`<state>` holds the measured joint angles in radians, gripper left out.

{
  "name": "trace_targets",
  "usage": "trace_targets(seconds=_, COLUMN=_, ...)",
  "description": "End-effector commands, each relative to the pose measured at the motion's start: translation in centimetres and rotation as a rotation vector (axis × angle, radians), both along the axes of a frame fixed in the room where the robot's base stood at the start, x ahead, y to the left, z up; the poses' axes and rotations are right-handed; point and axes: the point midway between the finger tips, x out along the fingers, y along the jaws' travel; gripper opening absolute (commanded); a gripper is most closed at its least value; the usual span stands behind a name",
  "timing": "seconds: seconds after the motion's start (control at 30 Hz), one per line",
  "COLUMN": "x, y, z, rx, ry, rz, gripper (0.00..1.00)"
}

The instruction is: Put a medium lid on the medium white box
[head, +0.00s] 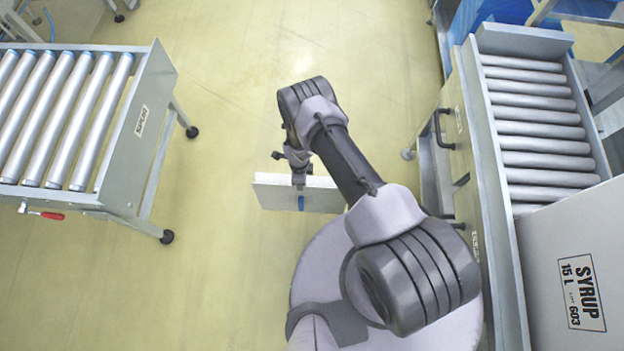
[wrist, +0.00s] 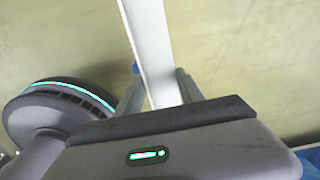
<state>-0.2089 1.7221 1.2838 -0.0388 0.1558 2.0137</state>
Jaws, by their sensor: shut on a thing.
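My gripper (head: 298,178) is shut on a white lid (head: 272,194), a flat panel seen nearly edge-on. The lid hangs in the air over the yellow floor, in front of my base. In the wrist view the lid (wrist: 150,45) runs up from between the two fingers (wrist: 160,95) as a white strip. A small blue part shows beside the gripper in both views. At the right edge of the head view stands a large white box (head: 555,262) marked SYRUP 15 L. I cannot tell whether it is the medium one, and its top is mostly out of view.
A roller conveyor (head: 120,150) stands at the left with a red-handled lever at its near corner. Another roller conveyor (head: 462,150) with a side handle runs along the right, behind the box.

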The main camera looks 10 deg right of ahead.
Motion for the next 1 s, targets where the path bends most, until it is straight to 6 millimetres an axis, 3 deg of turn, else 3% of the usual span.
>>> trace_targets(seconds=1.0, x=3.8, y=13.4, z=1.9, rx=0.001, ry=-0.001, rz=0.001, gripper=0.00)
